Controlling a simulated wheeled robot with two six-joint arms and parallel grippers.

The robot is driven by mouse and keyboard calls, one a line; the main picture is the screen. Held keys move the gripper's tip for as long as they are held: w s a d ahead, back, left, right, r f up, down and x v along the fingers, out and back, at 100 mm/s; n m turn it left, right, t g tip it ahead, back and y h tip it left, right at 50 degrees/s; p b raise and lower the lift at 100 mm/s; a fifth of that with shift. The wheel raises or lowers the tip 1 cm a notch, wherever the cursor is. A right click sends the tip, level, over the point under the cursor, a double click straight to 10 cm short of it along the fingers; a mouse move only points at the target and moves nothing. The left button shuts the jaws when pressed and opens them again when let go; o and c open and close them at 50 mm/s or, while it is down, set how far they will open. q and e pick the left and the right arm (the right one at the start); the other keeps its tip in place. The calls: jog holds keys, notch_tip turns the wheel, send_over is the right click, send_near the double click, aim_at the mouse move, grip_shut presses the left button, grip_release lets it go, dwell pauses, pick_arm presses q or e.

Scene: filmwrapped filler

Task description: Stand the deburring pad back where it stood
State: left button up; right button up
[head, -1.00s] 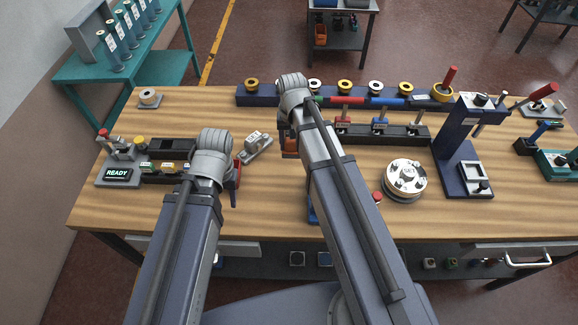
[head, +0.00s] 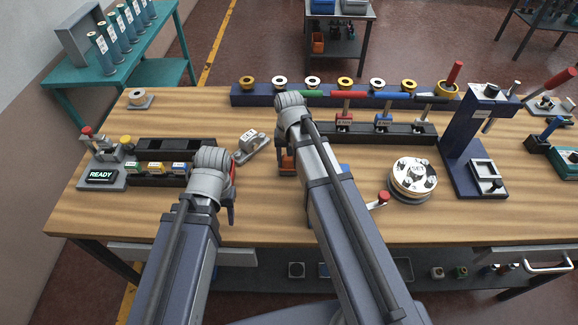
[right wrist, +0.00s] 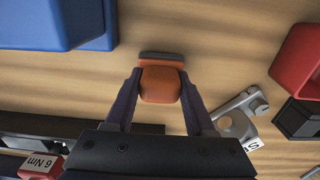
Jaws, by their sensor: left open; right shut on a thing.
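The deburring pad (right wrist: 160,82) is an orange block with a dark grey strip along one end. My right gripper (right wrist: 159,88) is shut on it, one finger on each side. My left gripper (head: 231,196) is open over the table's front left. Its fingers are mostly hidden by its own wrist.
A grey bracket with a white label (head: 250,143) lies left of the pad. A blue object (right wrist: 70,22) and a red one (right wrist: 300,62) flank it in the wrist view. A torque-tool rack (head: 385,133) stands behind; a round metal fixture (head: 412,178) is at right.

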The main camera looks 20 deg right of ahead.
pick_arm(q)
jog(key=shift+f, duration=0.15)
pick_arm(e)
jog(key=shift+f, duration=0.1)
jog(key=shift+f, duration=0.1)
pick_arm(q)
jog(key=shift+f, duration=0.25)
pick_arm(e)
jog(key=shift+f, duration=0.15)
pick_arm(q)
jog(key=shift+r, duration=0.1)
pick_arm(e)
jog(key=o, duration=1.2)
notch_tip(320, 180, up, 13)
jog(key=p, duration=1.2)
jog(key=shift+f, duration=0.2)
pick_arm(q)
notch_tip(320, 180, up, 12)
jog(key=shift+r, duration=0.15)
pick_arm(e)
jog(key=s+a+n+h, duration=0.1)
jog(key=s+a+n, duration=0.6)
jog(key=s+a, duration=0.3)
jog(key=s, duration=0.4)
jog(key=shift+s+a, duration=0.15)
jog(key=shift+a, duration=0.1)
